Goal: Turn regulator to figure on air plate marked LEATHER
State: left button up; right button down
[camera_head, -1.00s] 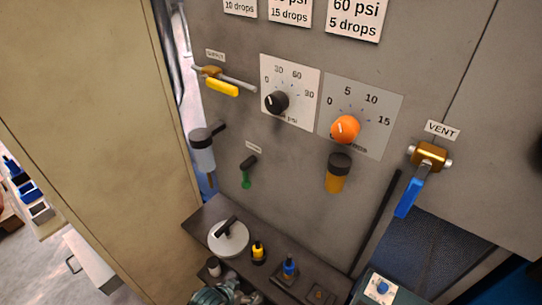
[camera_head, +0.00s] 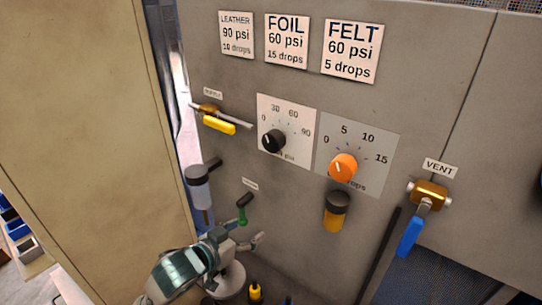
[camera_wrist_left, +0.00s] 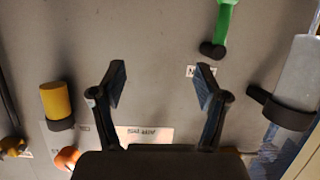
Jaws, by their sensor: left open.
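The LEATHER plate (camera_head: 236,38) at the upper left of the panel reads 90 psi, 10 drops. The regulator is a black knob (camera_head: 273,140) on a white psi dial marked 0, 30, 60, 90. Its white mark points left, near the 0 side. My left gripper (camera_head: 254,239) is below the dial, near the green-handled lever, apart from the knob. In the left wrist view its two fingers (camera_wrist_left: 160,84) are spread and empty, facing the panel. The dial plate (camera_wrist_left: 150,134) shows there, partly hidden behind the gripper body. My right gripper is not in view.
An orange drops knob (camera_head: 343,167) sits right of the regulator, with an amber bowl (camera_head: 337,212) below. A yellow supply handle (camera_head: 219,124), clear bowl (camera_head: 199,190) and green lever (camera_head: 243,214) lie left. A blue vent lever (camera_head: 411,236) is at right.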

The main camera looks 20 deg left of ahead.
pick_arm(q)
jog(key=s+r+t, duration=0.2)
jog(key=s+r, duration=0.1)
jog(key=r, duration=1)
jog(key=m+t+h, duration=0.1)
jog(key=t+h, duration=0.1)
send_near(269, 145)
jog(key=x, duration=1.1)
jog(key=c, duration=1.2)
